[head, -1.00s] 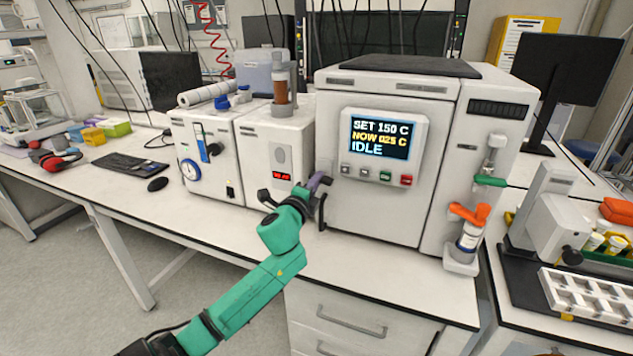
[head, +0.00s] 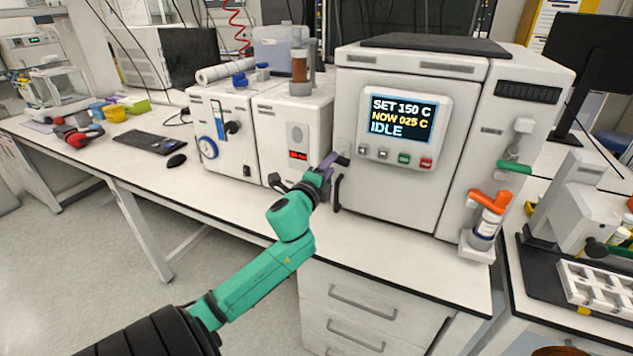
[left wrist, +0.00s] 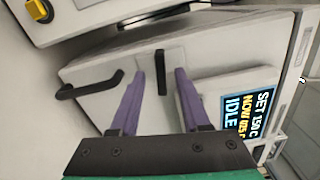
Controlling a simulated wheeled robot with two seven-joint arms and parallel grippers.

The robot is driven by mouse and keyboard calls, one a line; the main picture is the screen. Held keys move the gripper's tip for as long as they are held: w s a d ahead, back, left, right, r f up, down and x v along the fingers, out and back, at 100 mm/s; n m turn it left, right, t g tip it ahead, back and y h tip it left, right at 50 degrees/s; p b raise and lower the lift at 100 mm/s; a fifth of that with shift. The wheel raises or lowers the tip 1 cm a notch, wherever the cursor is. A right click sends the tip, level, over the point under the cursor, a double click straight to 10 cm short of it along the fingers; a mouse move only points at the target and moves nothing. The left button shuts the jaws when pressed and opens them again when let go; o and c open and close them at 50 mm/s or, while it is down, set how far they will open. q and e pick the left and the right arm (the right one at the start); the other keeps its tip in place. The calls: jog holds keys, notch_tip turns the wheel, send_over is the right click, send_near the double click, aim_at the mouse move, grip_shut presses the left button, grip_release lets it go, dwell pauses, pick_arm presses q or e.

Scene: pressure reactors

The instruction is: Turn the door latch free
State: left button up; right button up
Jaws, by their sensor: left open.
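The reactor door (head: 400,195) is a white front panel with a lit display, and it looks shut. Its small black latch (head: 343,161) sits at the door's upper left edge, with the black door handle (head: 338,193) below. My left gripper (head: 329,163) is at the latch, partly hiding that area. In the left wrist view, my open purple fingers (left wrist: 160,78) stand on both sides of the upright black latch (left wrist: 160,72), with a gap on each side. The handle (left wrist: 90,88) lies left of the fingers there. My right gripper is not in view.
The display (head: 402,118) reads SET 150 C, NOW 025 C, IDLE, with buttons below. A white unit (head: 290,140) stands close left of the reactor. An orange-handled valve (head: 490,202) is at its right. The bench front before the door is clear.

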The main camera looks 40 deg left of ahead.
pick_arm(q)
jog(key=b+v, duration=0.1)
jog(key=v, duration=1.1)
jog(key=shift+b, duration=0.4)
